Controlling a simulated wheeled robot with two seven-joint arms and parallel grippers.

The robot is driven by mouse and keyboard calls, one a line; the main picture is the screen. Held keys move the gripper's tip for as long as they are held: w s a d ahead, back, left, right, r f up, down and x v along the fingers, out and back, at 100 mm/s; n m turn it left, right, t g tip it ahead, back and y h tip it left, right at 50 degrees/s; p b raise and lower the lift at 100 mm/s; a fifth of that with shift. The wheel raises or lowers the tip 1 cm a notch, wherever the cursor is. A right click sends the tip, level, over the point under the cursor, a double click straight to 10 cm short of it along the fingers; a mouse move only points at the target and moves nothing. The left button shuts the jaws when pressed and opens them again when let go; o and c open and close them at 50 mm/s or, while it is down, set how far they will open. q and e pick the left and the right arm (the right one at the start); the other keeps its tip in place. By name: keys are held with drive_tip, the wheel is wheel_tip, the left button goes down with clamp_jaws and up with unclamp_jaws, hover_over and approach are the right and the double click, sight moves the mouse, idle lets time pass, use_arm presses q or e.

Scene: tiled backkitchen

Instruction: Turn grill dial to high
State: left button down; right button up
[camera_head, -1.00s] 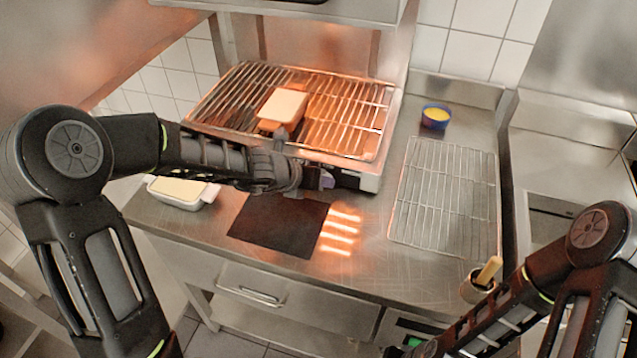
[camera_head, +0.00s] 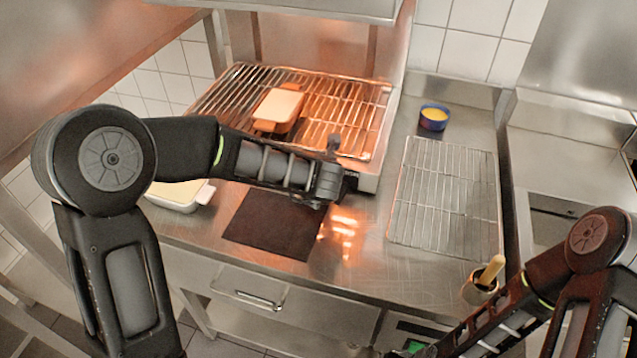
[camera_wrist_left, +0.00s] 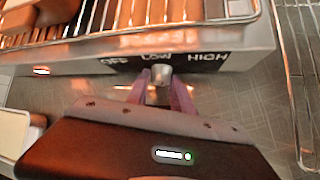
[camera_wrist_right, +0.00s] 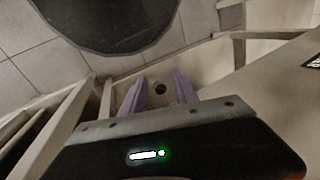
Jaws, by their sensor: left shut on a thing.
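The grill (camera_head: 369,182) stands at the back of the counter, its rack lit orange. In the left wrist view its front panel (camera_wrist_left: 222,62) reads OFF, LOW and HIGH from left to right. The small grey metal dial (camera_wrist_left: 161,74) sits just below LOW, and I cannot tell which way it points. My left gripper (camera_wrist_left: 162,84) is shut on the dial, with a purple finger on each side of it. In the head view, the left arm hides the dial. My right gripper (camera_wrist_right: 158,88) is open and empty, away from the grill.
A tan-topped dish (camera_head: 278,108) stands on the grill rack. A white dish (camera_head: 183,196) and a dark mat (camera_head: 268,226) are in front of the grill. A wire rack (camera_head: 443,195), a blue bowl (camera_head: 433,118) and a pot with a wooden handle (camera_head: 481,288) are to the right.

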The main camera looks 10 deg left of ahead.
use_arm(q)
drive_tip(key=y, duration=0.1)
drive_tip(key=m+y+b, duration=0.1)
drive_tip(key=y, duration=0.1)
drive_tip(key=shift+d+f+b, duration=0.3)
drive_tip(key=shift+d+b, duration=0.05)
drive_tip(key=shift+d, duration=0.05)
drive_tip(key=shift+s+d+m+t+y+b, duration=0.1)
drive_tip(key=shift+m+t+y+b, duration=0.6)
drive_tip(key=shift+m+y+b, duration=0.6)
drive_tip(key=shift+n+y, duration=0.3)
drive_tip(key=c, duration=1.4)
unclamp_jaws()
drive_tip(key=shift+b+v, duration=0.5)
drive_tip(key=shift+v, duration=3.4)
